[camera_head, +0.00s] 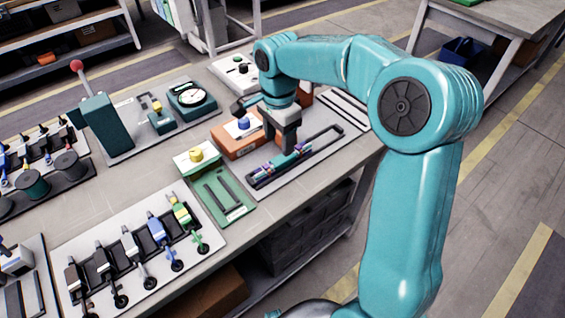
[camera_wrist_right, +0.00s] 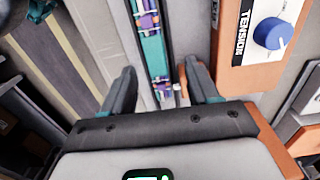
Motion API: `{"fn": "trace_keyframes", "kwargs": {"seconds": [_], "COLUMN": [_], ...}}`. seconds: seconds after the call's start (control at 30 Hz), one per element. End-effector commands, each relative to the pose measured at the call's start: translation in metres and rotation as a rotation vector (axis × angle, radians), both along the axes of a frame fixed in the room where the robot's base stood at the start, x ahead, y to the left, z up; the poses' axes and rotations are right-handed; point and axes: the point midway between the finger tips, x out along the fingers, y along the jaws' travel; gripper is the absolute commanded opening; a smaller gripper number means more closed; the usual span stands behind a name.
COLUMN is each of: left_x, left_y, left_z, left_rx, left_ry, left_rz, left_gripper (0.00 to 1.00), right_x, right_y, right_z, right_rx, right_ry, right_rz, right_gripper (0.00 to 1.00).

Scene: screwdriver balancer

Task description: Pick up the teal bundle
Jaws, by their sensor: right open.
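The teal bundle (camera_head: 285,164) is a long thin teal piece with purple bands, lying in a dark slotted holder on a grey plate at the right part of the bench. In the right wrist view the bundle (camera_wrist_right: 152,45) runs up the picture between my two fingers. My right gripper (camera_head: 284,148) is over the bundle and points down. In the right wrist view its fingers (camera_wrist_right: 162,78) are spread, one on each side of the bundle, with gaps. Whether the fingertips reach down beside it I cannot tell. My left gripper is not in view.
An orange tension box (camera_head: 240,143) with a blue knob stands close beside the gripper. A green tray (camera_head: 232,208) with a yellow knob is to the left. A white board (camera_head: 80,255) of several screwdriver-like tools lies at the front left. The bench edge is near the bundle.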

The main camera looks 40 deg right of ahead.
Motion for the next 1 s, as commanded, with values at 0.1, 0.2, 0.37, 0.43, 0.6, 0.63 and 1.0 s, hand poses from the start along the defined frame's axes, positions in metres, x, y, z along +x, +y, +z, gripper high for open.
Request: {"fn": "trace_keyframes", "kwargs": {"seconds": [0.1,0.2,0.37,0.43,0.6,0.63,1.0], "left_x": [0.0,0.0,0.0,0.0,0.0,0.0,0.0], "left_y": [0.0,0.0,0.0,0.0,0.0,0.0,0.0], "left_z": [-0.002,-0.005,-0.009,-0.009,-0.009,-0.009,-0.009], "left_rx": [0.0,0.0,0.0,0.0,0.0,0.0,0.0], "left_ry": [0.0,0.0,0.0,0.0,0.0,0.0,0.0], "left_rz": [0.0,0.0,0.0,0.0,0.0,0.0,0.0], "left_gripper": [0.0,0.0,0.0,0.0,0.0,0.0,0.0], "right_x": [-0.001,-0.005,-0.009,-0.009,-0.008,-0.008,-0.008], "right_y": [0.0,-0.002,-0.003,-0.003,-0.003,-0.003,-0.003], "right_z": [-0.008,-0.023,-0.048,-0.054,-0.056,-0.056,-0.056], "right_rx": [0.0,0.0,0.0,0.0,0.0,0.0,0.0], "right_ry": [0.002,0.004,0.003,0.003,0.0,0.0,0.0], "right_rz": [0.0,-0.001,0.0,-0.001,-0.001,-0.001,0.0], "right_gripper": [0.6,0.6,0.6,0.6,0.6,0.6,0.03]}}
